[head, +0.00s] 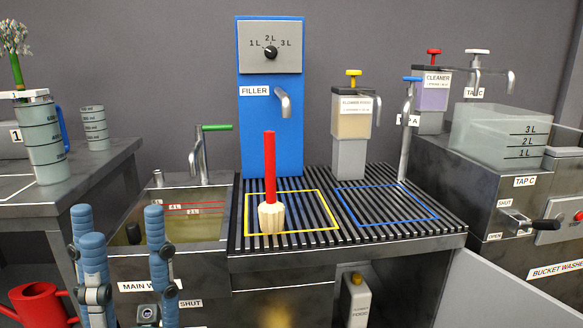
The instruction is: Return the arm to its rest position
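My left gripper (122,225) is at the lower left with its blue fingers pointing up. A wide gap separates the fingers, and nothing shows between them. It is in front of the sink (170,229) labelled as the main one, whose label it partly covers. The rest of my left arm is below the picture. My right gripper is not in view.
A red-handled brush (270,170) stands upright, bristles down, in the yellow outline on the slatted rack (350,239). The blue outline is empty. A red watering can (40,303) is left of my gripper. Measuring jugs (45,150) stand on the left counter.

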